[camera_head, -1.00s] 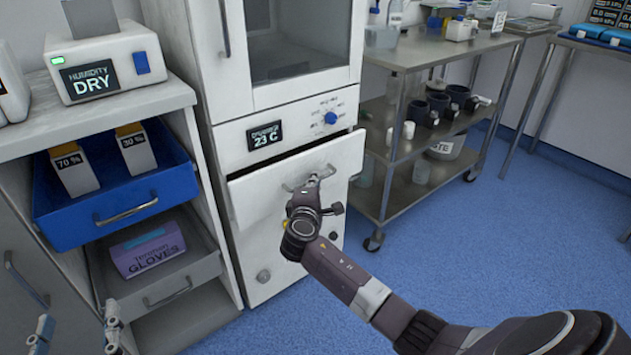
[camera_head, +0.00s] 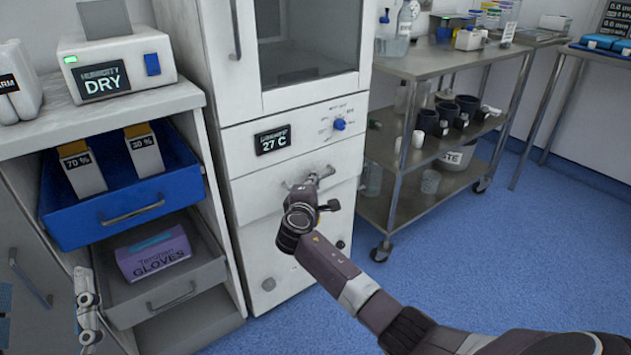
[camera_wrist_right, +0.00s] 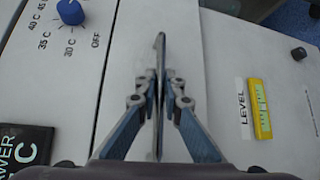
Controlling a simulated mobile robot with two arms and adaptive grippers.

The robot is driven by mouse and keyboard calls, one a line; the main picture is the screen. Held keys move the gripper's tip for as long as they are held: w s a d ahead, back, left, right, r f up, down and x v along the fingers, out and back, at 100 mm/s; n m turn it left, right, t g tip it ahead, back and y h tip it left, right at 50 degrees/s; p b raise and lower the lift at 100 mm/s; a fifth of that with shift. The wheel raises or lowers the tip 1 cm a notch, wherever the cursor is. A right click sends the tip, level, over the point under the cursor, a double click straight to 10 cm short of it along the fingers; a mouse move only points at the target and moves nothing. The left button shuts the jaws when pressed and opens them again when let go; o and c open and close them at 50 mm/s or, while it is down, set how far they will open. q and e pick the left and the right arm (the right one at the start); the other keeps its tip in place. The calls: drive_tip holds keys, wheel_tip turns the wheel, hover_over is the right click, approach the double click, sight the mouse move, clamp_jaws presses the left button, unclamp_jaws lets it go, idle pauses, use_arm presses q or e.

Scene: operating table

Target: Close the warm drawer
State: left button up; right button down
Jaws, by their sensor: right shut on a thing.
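The warm drawer (camera_head: 252,198) is the white front below the display panel of the tall white cabinet. Its front looks about level with the panel above; I cannot tell whether a small gap is left. In the right wrist view the drawer front (camera_wrist_right: 215,60) lies beside the dial panel, with a thin seam between. My right gripper (camera_head: 310,183) is shut on the drawer's metal handle (camera_wrist_right: 160,55), and its fingers (camera_wrist_right: 162,98) pinch the bar from both sides. My left gripper (camera_head: 88,303) is at the lower left, apart from the drawer; its jaw state is unclear.
The display (camera_head: 272,139) reads 27 C, beside a blue dial (camera_head: 339,124). An open blue drawer (camera_head: 120,215) with two cartons and an open grey drawer (camera_head: 165,293) with a glove box stand left. A steel cart (camera_head: 440,65) stands right. Blue floor is clear in front.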

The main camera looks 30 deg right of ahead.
drive_tip(key=c, duration=2.3)
unclamp_jaws()
drive_tip(key=shift+w+r, duration=0.1)
drive_tip(key=shift+w, duration=0.1)
drive_tip(key=shift+s+a, duration=0.1)
drive_tip(key=shift+s+a, duration=0.15)
drive_tip(key=shift+a, duration=0.05)
drive_tip(key=v, duration=1.1)
drive_tip(key=shift+s, duration=0.2)
